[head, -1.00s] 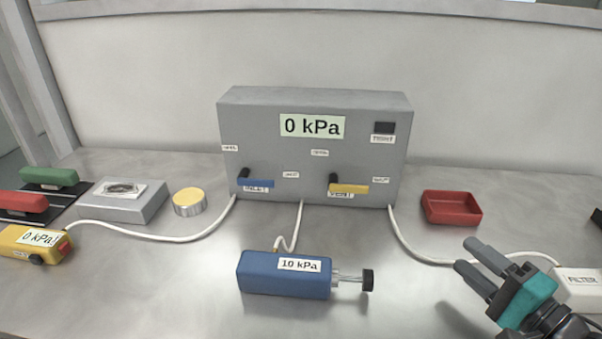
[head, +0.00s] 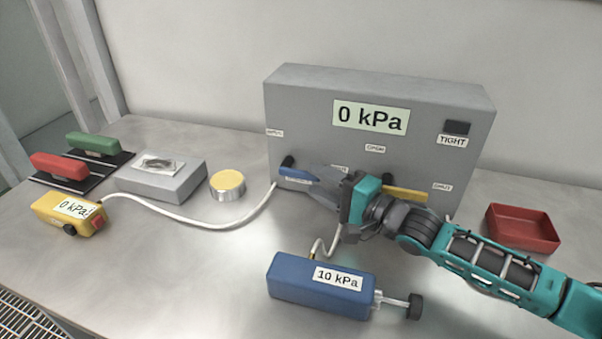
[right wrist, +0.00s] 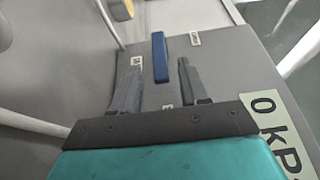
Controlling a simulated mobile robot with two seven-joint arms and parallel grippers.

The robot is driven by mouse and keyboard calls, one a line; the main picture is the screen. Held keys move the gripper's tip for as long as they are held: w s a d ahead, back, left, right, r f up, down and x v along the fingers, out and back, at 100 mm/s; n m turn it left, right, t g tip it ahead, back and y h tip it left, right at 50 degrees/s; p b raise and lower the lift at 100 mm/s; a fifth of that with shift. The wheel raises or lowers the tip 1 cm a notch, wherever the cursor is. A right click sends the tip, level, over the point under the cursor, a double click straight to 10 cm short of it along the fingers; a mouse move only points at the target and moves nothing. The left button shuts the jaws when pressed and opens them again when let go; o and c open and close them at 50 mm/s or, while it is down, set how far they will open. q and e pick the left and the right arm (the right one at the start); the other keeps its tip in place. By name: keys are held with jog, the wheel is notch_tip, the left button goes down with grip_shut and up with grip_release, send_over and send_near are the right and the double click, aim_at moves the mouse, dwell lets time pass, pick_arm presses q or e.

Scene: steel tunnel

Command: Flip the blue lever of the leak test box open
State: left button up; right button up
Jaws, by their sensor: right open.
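The leak test box (head: 390,100) is a grey box at the back with a 0 kPa display. Its blue lever (head: 297,174) lies roughly sideways on the front face, pointing right from a dark pivot. Its yellow lever (head: 405,194) is partly behind my right arm. My right gripper (head: 318,184) is at the box front, just right of the blue lever. In the right wrist view the blue lever (right wrist: 160,57) shows ahead, between the lines of the two open fingers (right wrist: 155,85), with nothing gripped. Whether a finger touches it, I cannot tell. My left gripper is not in view.
A blue pump block (head: 318,285) marked 10 kPa stands in front of the box. A red tray (head: 523,229) is at right. A yellow gauge (head: 70,213), a grey block (head: 163,180) and a yellow-topped tin (head: 228,184) stand left. White hoses cross the bench.

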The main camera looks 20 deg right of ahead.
aim_at(311, 178)
jog(key=shift+x, duration=2.75)
jog(key=shift+a, duration=0.1)
grip_shut()
